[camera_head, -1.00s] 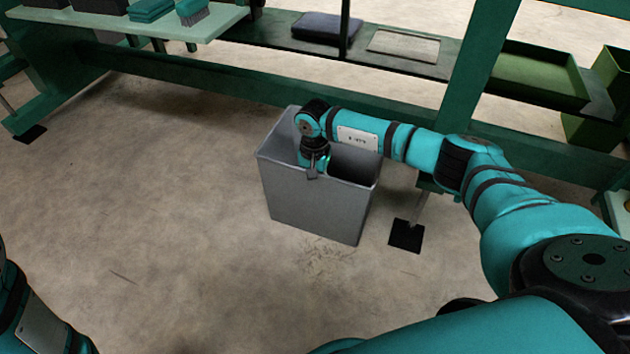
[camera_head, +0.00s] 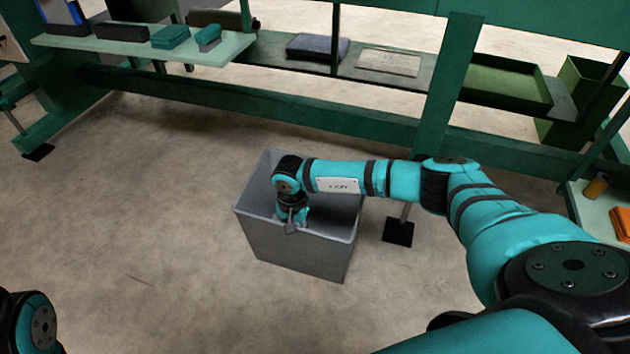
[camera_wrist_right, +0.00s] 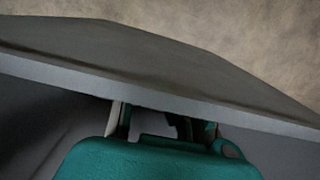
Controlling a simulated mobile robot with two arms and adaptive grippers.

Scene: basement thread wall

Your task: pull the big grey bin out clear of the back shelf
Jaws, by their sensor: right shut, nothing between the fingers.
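The big grey bin (camera_head: 290,252) stands upright on the floor in the middle of the head view, with bare floor showing between it and the back shelf (camera_head: 300,110). My right gripper (camera_head: 291,226) is down at the inside of the bin's near wall, close to the rim, shut with nothing between its fingers. The right wrist view shows the grey rim (camera_wrist_right: 180,97) crossing in front of the gripper (camera_wrist_right: 160,125); its fingertips are partly hidden there. Whether it touches the wall I cannot tell. My left gripper is not in view; only part of my left arm shows at the lower left.
A dark foot plate (camera_head: 398,233) lies on the floor right of the bin. A green tray (camera_head: 508,85) and a green bin (camera_head: 580,100) sit at the right back. A side shelf (camera_head: 590,205) is at the right. The floor left and in front is clear.

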